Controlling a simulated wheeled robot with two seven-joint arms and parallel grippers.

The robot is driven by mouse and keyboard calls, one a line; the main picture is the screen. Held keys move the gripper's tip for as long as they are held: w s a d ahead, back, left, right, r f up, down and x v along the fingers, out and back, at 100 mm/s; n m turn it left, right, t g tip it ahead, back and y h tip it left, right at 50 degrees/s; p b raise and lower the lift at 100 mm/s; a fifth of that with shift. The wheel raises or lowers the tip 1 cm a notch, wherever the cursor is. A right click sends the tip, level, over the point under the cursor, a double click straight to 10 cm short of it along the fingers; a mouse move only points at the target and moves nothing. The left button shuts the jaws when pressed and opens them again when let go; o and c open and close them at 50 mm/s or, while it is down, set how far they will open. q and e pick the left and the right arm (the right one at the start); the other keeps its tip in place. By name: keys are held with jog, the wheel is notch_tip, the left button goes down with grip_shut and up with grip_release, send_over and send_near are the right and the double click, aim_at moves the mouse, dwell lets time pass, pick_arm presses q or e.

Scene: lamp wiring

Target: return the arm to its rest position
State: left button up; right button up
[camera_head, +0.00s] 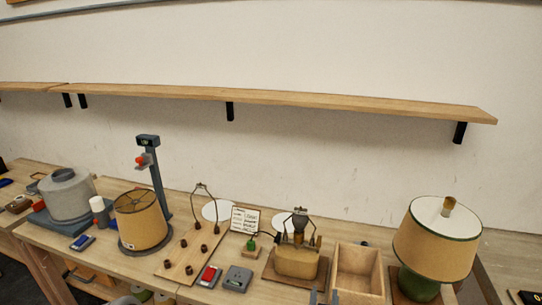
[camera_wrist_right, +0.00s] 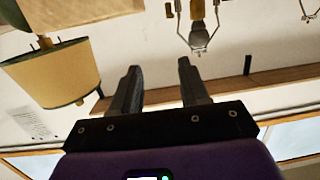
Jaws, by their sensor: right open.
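That view is upside down, with the wall and shelf beyond the fingers. The green-based lamp (camera_head: 436,245) with its tan shade stands upright at the right, apart from the gripper. A lamp with a bare harp (camera_head: 297,255) stands left of the box. My left gripper is not in view.
An open wooden box (camera_head: 359,272) stands at the bench front. A wall shelf (camera_head: 280,97) runs above the bench. A loose tan shade (camera_head: 139,221), a grey stand (camera_head: 155,175), a board with several dark sockets (camera_head: 180,262) and a grey meter (camera_head: 238,278) fill the left.

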jog(key=s+f+g+y+b, duration=0.2)
jog(key=s+f+g, duration=0.15)
jog(key=f, duration=0.95)
jog(key=s+f+g+y+b, duration=0.2)
jog(key=f+g, duration=0.3)
jog(key=f, duration=0.8)
pick_arm(q)
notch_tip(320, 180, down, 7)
jog(key=b, duration=0.2)
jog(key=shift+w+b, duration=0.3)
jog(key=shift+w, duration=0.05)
pick_arm(e)
jog(key=s+a+f+g+y, duration=0.2)
jog(key=s+f+g, duration=0.1)
jog(key=s+f, duration=0.3)
jog(key=s+a+f+g+y, duration=0.1)
jog(key=s+a+f+g, duration=0.1)
jog(key=s+f+g, duration=0.2)
jog(key=s+f, duration=0.3)
jog(key=s, duration=0.2)
jog(key=shift+s+y, duration=0.35)
jog(key=shift+y, duration=0.05)
